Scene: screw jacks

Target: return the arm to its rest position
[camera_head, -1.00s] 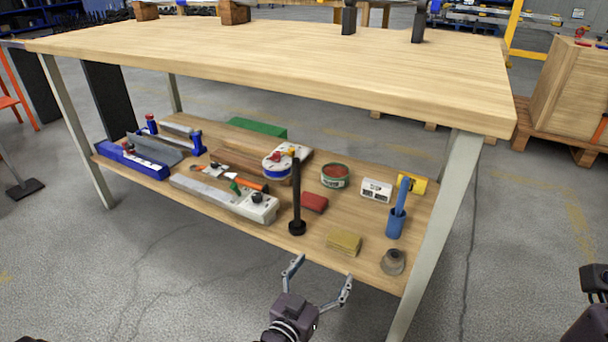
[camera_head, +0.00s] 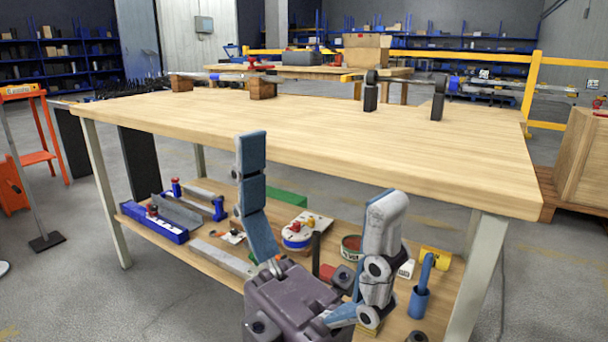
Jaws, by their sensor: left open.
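My left gripper (camera_head: 319,172) is raised in front of the workbench, large in the lower middle of the head view. Its two grey-blue fingers are spread wide with nothing between them. Its dark body covers part of the lower shelf. The wooden workbench top (camera_head: 330,130) is behind the gripper and looks clear of it. My right gripper is out of view.
The lower shelf holds a blue tool (camera_head: 155,224), a green box (camera_head: 287,199), a blue cup (camera_head: 418,302) and other small items. Wooden blocks (camera_head: 262,88) and black posts (camera_head: 371,96) stand at the top's far edge. An orange stand (camera_head: 38,158) is at the left.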

